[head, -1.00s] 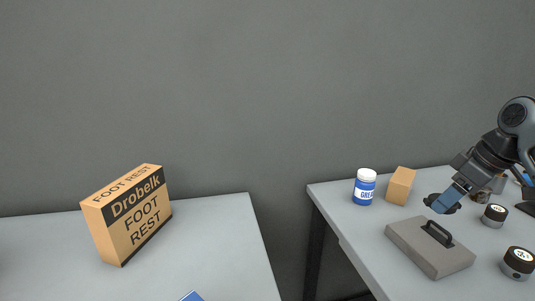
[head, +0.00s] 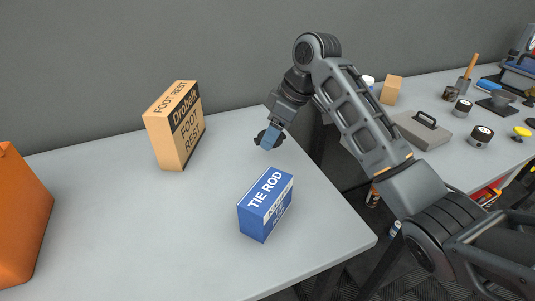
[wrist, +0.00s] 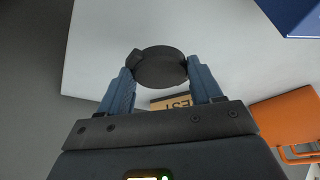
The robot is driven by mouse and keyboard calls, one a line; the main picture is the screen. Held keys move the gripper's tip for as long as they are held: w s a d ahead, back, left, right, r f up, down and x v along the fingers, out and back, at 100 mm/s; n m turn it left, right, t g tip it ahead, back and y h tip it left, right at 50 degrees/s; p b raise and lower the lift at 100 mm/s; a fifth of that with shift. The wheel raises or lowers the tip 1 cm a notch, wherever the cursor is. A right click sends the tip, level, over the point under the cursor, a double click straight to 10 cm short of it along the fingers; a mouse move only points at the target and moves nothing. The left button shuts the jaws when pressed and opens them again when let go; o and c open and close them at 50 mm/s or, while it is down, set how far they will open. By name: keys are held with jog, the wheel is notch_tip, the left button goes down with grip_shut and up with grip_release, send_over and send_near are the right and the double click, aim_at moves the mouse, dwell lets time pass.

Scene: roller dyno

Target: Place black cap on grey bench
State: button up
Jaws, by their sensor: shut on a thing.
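The black cap (wrist: 160,67) is a round dark disc with a small tab, held between the two blue fingers of my gripper (wrist: 160,82) in the wrist view. In the head view my gripper (head: 268,138) is shut on the black cap (head: 261,141) above the far right part of the near grey bench (head: 130,215). The bench top shows pale behind the cap in the wrist view. The cap appears to be held above the bench; the exact gap cannot be told.
A blue tie rod box (head: 264,205) stands in front of my gripper. A foot rest box (head: 175,127) stands to the left, and an orange container (head: 20,220) at the far left. The bench middle is clear. A second bench (head: 440,100) holds a grey case (head: 423,130) and several small things.

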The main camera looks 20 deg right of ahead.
aim_at(265, 166)
jog(key=shift+s+a+f, duration=0.85)
jog(key=shift+s+a, duration=0.05)
jog(key=shift+a, duration=0.05)
jog(key=shift+f, duration=2.05)
jog(key=shift+f, duration=0.15)
jog(key=o, duration=1.1)
jog(key=v, duration=1.2)
jog(key=shift+r, duration=0.25)
jog(key=shift+p, duration=0.35)
